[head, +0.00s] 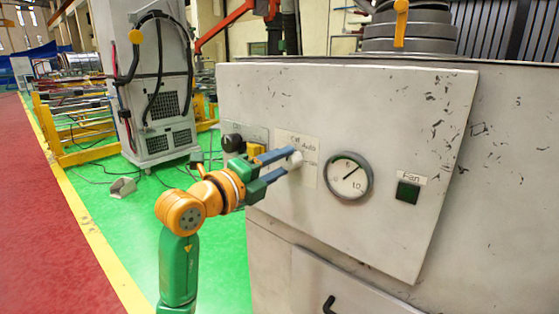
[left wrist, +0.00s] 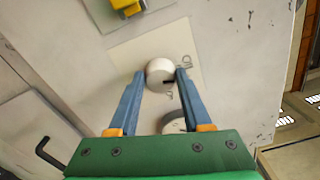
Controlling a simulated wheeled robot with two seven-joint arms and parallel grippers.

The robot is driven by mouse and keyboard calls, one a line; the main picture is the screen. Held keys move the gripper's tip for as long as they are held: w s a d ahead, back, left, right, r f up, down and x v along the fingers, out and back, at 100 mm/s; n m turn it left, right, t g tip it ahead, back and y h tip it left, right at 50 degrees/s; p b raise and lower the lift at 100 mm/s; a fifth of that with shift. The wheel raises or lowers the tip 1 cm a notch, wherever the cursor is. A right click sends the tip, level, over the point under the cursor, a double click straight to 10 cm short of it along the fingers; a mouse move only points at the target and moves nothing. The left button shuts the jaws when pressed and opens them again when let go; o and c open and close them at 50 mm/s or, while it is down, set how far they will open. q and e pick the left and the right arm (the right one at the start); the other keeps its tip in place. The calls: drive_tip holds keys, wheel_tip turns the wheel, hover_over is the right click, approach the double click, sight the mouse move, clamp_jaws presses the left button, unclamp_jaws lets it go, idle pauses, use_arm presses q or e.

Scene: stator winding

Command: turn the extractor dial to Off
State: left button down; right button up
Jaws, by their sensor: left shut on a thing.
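The extractor dial is a small whitish round knob (head: 295,159) on a pale label plate (head: 309,177) on the slanted panel. The plate's printing seems to read Off and Auto; part of it is hidden by the knob and my fingers. My left gripper (head: 284,163) reaches in from the left with its blue fingers on either side of the knob, shut on it. In the left wrist view the knob (left wrist: 158,72) sits between the fingertips, with a black mark at its lower right. Some print shows to the right of it. My right gripper is not in view.
A round gauge (head: 348,177) and a dark green Fan button (head: 408,191) are right of the dial. A black knob (head: 232,143) and a yellow part (head: 253,151) are close on its left. A grey cabinet (head: 157,80) stands behind on the green floor.

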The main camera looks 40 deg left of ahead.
use_arm(q)
drive_tip(key=shift+n+p, duration=0.55)
drive_tip(key=shift+n, duration=1.05)
drive_tip(key=c, duration=0.6)
unclamp_jaws()
drive_tip(key=shift+o, duration=1.3)
drive_tip(key=shift+w, duration=0.1)
drive_tip(key=s+b, duration=0.2)
drive_tip(key=s, duration=0.5)
drive_tip(key=shift+a, duration=0.25)
